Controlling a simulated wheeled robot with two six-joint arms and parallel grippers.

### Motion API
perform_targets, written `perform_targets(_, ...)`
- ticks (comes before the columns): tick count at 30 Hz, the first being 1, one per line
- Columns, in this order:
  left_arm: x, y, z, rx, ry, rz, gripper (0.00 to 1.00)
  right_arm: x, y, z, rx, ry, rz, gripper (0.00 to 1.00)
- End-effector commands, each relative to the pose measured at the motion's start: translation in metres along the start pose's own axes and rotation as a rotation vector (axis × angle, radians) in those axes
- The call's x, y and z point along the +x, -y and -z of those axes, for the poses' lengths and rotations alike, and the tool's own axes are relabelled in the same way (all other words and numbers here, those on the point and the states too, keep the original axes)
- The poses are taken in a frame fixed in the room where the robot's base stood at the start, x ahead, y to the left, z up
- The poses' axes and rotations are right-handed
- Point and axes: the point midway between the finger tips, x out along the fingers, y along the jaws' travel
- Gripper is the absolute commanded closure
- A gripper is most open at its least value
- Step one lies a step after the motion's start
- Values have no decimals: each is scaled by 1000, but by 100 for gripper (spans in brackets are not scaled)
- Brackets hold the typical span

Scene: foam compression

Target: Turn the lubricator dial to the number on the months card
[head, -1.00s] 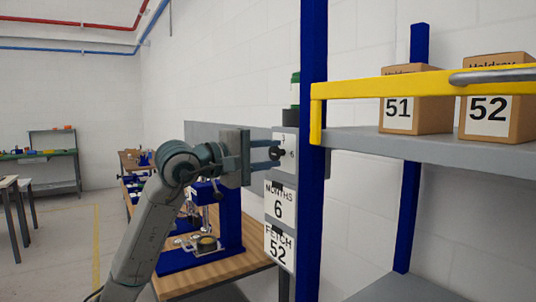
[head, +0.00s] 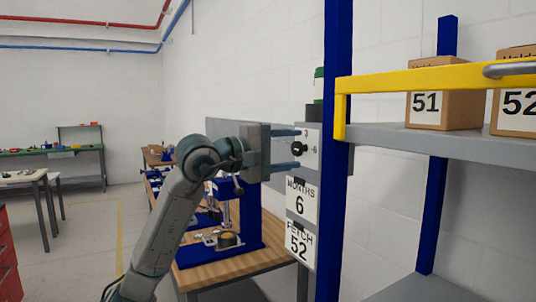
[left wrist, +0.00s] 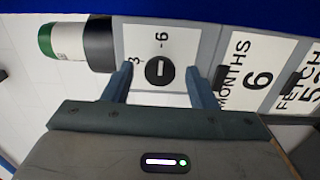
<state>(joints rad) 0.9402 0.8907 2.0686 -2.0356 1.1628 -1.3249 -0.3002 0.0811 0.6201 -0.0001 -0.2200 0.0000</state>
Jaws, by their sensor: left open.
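The lubricator dial (head: 299,149) is a black round knob on a pale panel, with a 3 above it and a 6 to its right. The dial also shows in the left wrist view (left wrist: 158,71), where its white bar lies in line with the 6; I cannot tell which end is the pointer. The months card (head: 301,199) below reads 6. My left gripper (head: 291,149) is open, its two fingers standing above and below the dial with gaps to it; contact is not seen. It holds nothing. My right gripper is not in view.
A FETCH 52 card (head: 299,244) hangs below the months card. A green-topped container (left wrist: 68,41) sits above the dial panel. A blue rack post (head: 334,150) and yellow bar (head: 430,83) stand close on the right, with boxes 51 (head: 447,92) and 52 on the shelf.

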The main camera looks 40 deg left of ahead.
Motion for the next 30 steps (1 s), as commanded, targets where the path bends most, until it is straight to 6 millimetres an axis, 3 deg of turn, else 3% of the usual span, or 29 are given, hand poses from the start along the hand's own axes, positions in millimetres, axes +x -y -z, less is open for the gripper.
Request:
perform_targets(18, -84, 5, 0, 2, -3, 2, 48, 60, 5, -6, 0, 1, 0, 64)
perform_targets(30, -101, 1, 0, -2, 1, 2, 48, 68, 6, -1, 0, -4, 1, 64)
